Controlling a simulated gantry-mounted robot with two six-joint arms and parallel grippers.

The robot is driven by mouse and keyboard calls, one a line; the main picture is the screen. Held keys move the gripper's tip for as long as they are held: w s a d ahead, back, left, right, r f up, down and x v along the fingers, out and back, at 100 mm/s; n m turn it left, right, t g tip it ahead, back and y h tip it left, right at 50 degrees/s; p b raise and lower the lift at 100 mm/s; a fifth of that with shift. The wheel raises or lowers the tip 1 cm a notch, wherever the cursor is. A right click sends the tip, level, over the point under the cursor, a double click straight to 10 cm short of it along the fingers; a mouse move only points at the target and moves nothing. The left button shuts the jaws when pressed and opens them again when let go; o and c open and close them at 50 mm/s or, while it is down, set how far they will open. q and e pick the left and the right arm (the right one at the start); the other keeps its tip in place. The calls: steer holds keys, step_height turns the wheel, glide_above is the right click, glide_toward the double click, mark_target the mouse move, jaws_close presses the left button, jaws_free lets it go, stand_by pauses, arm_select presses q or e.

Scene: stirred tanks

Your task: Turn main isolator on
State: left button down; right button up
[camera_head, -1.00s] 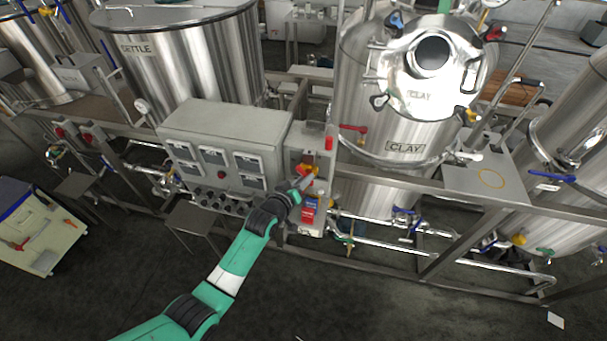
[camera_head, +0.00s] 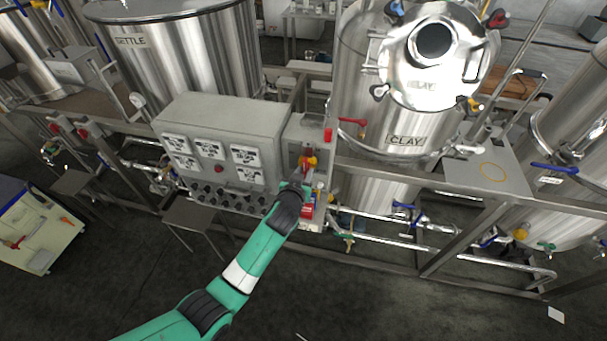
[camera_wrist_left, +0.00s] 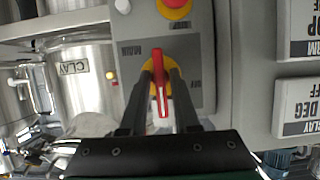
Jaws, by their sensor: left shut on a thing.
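The main isolator is a red handle (camera_wrist_left: 159,80) on a yellow round base, set on a grey plate (camera_wrist_left: 203,60). In the left wrist view the handle lies nearly along the picture's vertical, and small lettering beside it is hard to read. My left gripper (camera_wrist_left: 160,76) has one finger on each side of the handle and is shut on it. In the head view my left gripper (camera_head: 301,178) reaches the narrow box right of the large control panel (camera_head: 222,150); the wrist partly hides the isolator. My right gripper is not in view.
A red button on a yellow base (camera_wrist_left: 174,8) is close above the handle in the wrist view. The clay tank (camera_head: 375,115) and settle tank (camera_head: 180,55) stand behind. Pipes (camera_head: 460,257) run low on the right. The floor in front is open.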

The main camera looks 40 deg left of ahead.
arm_select(q)
steer(key=shift+r, duration=0.1)
steer(key=c, duration=0.9)
jaws_free()
steer(key=shift+o, duration=0.2)
steer(key=shift+d, duration=0.1)
steer(key=p+v, duration=0.3)
steer(key=v, duration=0.8)
steer(key=shift+s+p, duration=0.25)
steer(key=shift+p, duration=0.05)
